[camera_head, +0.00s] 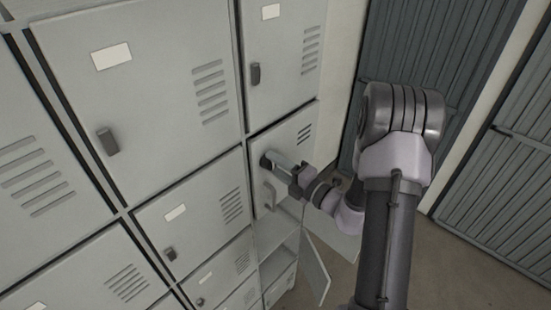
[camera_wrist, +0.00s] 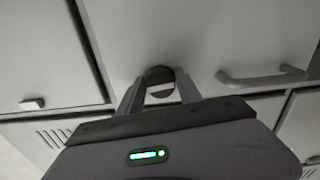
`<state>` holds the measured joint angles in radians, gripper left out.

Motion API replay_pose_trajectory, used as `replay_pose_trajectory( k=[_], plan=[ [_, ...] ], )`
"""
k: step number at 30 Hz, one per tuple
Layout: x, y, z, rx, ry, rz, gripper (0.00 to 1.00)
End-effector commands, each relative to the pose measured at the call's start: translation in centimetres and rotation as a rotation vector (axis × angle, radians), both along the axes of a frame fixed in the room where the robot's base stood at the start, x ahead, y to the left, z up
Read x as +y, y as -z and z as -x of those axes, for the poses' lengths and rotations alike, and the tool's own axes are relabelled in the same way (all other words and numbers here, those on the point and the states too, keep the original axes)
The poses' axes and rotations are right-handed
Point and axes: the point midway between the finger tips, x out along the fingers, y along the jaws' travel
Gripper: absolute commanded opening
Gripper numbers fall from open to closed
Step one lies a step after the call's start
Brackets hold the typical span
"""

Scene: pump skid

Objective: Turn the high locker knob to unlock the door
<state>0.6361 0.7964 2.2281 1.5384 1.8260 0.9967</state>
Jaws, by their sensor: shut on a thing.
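The locker knob is a round dark knob (camera_wrist: 160,76) on a grey locker door. In the wrist view it sits between my two fingers. My gripper (camera_wrist: 159,95) is shut on it, one finger on each side. In the head view my gripper (camera_head: 272,161) reaches in from the right to the knob (camera_head: 265,162) at the upper left of the small locker door (camera_head: 290,146). My fingers partly cover the knob there. The door looks closed. A bar handle (camera_head: 269,194) is on the door below the knob, and it also shows in the wrist view (camera_wrist: 262,75).
Other closed locker doors with dark latches surround it, such as the large door (camera_head: 150,90) at upper left. Below, a lower door (camera_head: 316,270) stands open beside an open compartment. Corrugated grey panels (camera_head: 500,190) stand to the right, with bare floor between.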

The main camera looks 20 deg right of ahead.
Motion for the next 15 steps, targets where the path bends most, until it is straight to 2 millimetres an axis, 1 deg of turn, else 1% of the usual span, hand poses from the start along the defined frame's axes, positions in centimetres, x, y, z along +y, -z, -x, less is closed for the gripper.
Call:
replay_pose_trajectory(
  k=[1,6,15],
  plan=[
    [-0.06,-0.30,-0.04,0.006,0.002,-0.019,0.01],
    [-0.06,-0.15,-0.02,0.029,0.002,-0.073,0.01],
    [-0.07,-0.02,-0.04,0.042,0.002,-0.107,0.01]
  ],
)
